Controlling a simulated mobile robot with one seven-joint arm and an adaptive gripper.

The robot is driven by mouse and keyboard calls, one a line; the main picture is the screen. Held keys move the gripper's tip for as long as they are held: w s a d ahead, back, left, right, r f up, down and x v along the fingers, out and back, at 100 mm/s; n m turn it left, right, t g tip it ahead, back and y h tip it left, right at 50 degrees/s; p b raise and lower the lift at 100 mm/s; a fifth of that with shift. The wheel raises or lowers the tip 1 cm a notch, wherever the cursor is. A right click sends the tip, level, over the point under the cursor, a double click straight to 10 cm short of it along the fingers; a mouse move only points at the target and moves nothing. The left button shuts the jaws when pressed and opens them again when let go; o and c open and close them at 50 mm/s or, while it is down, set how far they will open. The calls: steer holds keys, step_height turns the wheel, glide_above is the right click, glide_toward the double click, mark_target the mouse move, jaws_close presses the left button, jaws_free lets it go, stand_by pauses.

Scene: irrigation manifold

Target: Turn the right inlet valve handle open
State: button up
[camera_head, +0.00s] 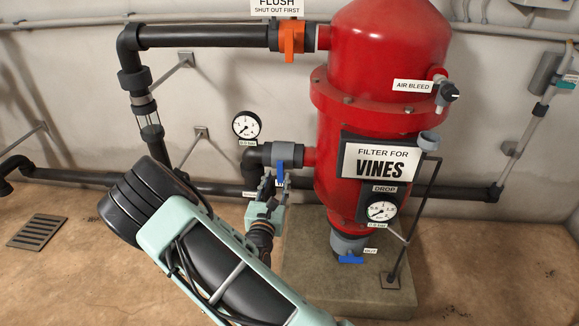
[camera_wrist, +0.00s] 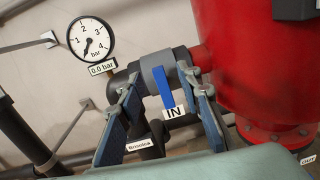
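The inlet valve (camera_wrist: 160,70) is a grey body on a short dark pipe beside the red filter tank, with a white "IN" label (camera_wrist: 174,112). Its blue handle (camera_wrist: 164,87) hangs down, crosswise to the pipe. In the head view the valve (camera_head: 287,152) and its blue handle (camera_head: 280,171) show just left of the tank. My gripper (camera_wrist: 161,92) is open in the wrist view, one finger to the left of the handle and one to the right, with gaps between. In the head view my gripper (camera_head: 273,186) is just below the valve, partly covering the handle.
The red tank (camera_head: 372,110) stands close right on a concrete plinth (camera_head: 310,270). A gauge (camera_wrist: 91,38) reading near zero is left of the valve. An orange-handled valve (camera_head: 291,38) is above; another blue handle (camera_head: 351,260) is low under the tank. Pipes run along the wall.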

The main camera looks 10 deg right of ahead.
mark_target(280, 168)
steer(key=shift+n+y, duration=0.5)
steer(key=shift+n, duration=0.1)
steer(key=w+d+f, duration=0.1)
steer(key=w, duration=0.2)
steer(key=w+d+f+b, duration=0.1)
steer(key=w, duration=0.2)
steer(key=w+d+b, duration=0.1)
steer(key=w, duration=0.3)
steer(key=shift+w+f, duration=0.1)
steer(key=shift+f, duration=0.3)
steer(key=shift+c, duration=0.2)
jaws_close()
